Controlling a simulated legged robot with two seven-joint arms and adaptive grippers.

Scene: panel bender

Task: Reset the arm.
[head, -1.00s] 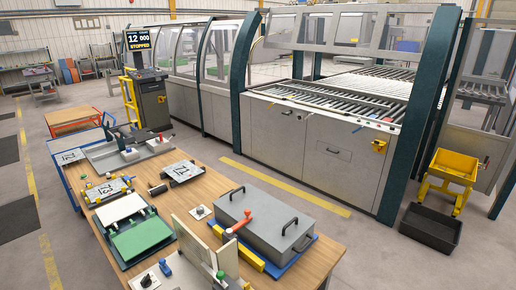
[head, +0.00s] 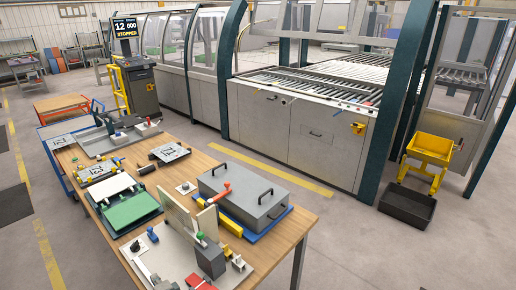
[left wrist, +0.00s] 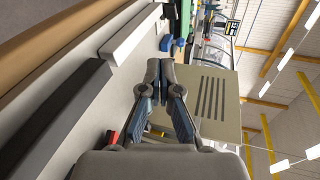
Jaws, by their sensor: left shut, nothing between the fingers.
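My left gripper (left wrist: 160,72) shows in the left wrist view with its two dark fingers together and nothing between them. A beige panel with dark slots (left wrist: 217,106) stands just to the right of and behind the fingers in that view. A long dark bar (left wrist: 60,115) and a pale surface lie to the left. In the head view I cannot clearly make out my left gripper near the bottom edge. The wooden table (head: 290,222) there carries a fixture with an upright beige plate (head: 174,214) and a grey block (head: 210,257). My right gripper is not in view.
A grey lidded case (head: 243,193) lies on the table, with a green-topped tray (head: 132,208) to its left. The panel bender (head: 300,120) stands behind. A yellow bin (head: 430,147) and black tray (head: 407,207) stand right. The floor between table and machine is clear.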

